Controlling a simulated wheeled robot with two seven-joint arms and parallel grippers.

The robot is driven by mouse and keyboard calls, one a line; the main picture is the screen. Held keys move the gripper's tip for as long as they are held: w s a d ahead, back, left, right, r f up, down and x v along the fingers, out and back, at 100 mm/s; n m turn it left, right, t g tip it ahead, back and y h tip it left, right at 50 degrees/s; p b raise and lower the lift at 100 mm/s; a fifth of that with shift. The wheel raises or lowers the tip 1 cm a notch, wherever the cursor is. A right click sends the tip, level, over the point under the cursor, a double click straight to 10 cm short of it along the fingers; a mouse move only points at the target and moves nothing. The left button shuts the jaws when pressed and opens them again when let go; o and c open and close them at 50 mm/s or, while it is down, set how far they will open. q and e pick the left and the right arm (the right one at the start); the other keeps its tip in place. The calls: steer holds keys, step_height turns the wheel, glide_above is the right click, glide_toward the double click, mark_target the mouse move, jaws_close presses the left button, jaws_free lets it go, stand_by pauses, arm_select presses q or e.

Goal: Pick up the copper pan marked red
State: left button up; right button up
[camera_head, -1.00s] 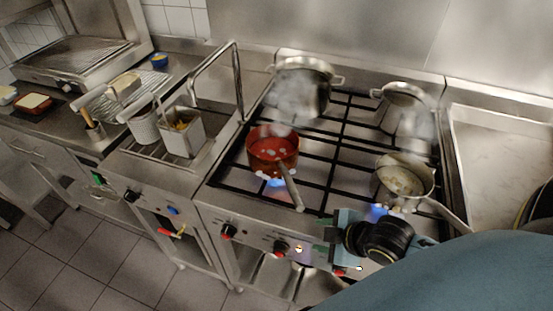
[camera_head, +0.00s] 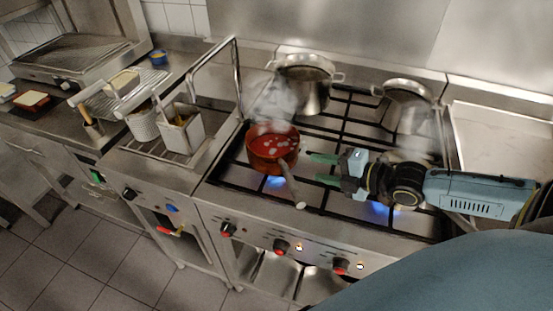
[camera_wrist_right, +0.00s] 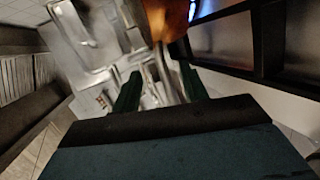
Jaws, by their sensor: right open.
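The copper pan (camera_head: 262,158) holds red sauce and stands on the front left burner over a blue flame. Its grey handle (camera_head: 292,188) points toward the front edge of the stove. My right gripper (camera_head: 318,169) is open and empty, just right of the pan and its handle, with its green fingers pointing left. In the right wrist view the copper pan (camera_wrist_right: 166,18) shows at the top, and its handle (camera_wrist_right: 164,68) appears between the open fingers (camera_wrist_right: 158,88), apparently beyond them. My left gripper is not in view.
Two steaming steel pots stand at the back, one on the left (camera_head: 306,86) and one on the right (camera_head: 405,105). My right arm covers most of the front right burner, where a flame (camera_head: 377,208) shows. A fryer with baskets (camera_head: 182,134) stands left of the stove.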

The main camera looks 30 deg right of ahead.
mark_target(281, 166)
steer(key=b+x, duration=0.1)
steer(key=x, duration=0.9)
steer(key=shift+a, duration=0.2)
steer(key=shift+r, duration=0.15)
jaws_close()
steer(key=shift+r, duration=0.2)
